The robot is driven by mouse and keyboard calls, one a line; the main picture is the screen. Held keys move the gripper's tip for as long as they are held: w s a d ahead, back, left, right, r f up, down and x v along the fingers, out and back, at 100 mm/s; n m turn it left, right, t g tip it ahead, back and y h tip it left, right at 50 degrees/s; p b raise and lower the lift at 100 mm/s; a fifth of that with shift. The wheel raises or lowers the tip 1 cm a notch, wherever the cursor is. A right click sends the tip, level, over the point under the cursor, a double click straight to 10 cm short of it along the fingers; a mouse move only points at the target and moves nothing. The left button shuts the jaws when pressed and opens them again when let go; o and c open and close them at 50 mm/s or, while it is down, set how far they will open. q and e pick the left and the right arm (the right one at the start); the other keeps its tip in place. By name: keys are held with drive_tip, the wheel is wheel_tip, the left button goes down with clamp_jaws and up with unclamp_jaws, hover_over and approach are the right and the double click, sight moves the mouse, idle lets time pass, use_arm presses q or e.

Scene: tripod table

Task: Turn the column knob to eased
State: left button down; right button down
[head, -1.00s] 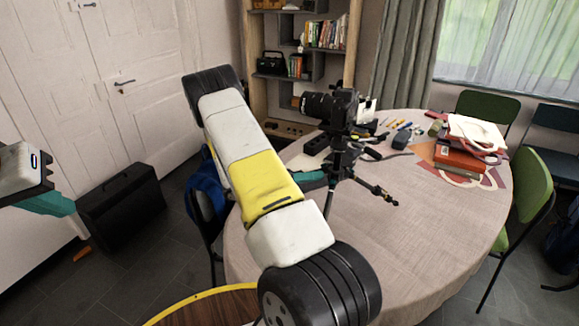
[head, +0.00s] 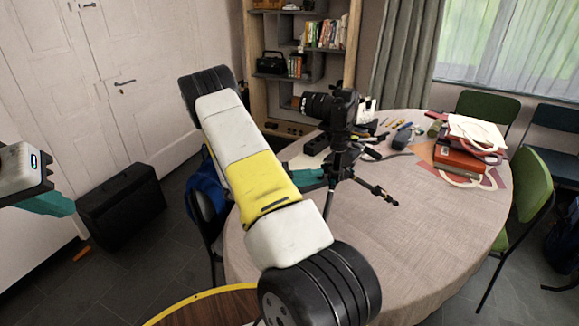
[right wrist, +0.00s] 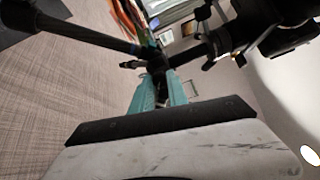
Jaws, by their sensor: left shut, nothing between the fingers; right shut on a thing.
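A black camera (head: 330,104) sits on a black tripod (head: 339,160) that stands on the round table. My right gripper (head: 318,177) reaches the tripod's column from the left, just below the camera. In the right wrist view its teal fingers (right wrist: 160,90) are closed at the tripod's hub (right wrist: 157,66), on what appears to be the column knob. The knob itself is hidden by the fingers, and its setting cannot be read. My left gripper (head: 48,203) is at the left edge of the head view, shut and empty, far from the tripod.
The table (head: 440,235) has clear cloth at front and right. Books (head: 459,158) and papers lie at its right, small tools behind the tripod. A tripod leg (head: 375,189) sticks out to the right. Chairs (head: 532,185) surround the table. A black case (head: 121,203) stands by the door.

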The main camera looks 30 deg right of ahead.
idle(0.3)
drive_tip(key=c, duration=1.3)
unclamp_jaws()
drive_tip(key=shift+a, duration=0.15)
drive_tip(key=v, duration=0.7)
drive_tip(key=shift+w+a, duration=0.15)
drive_tip(key=shift+a, duration=0.15)
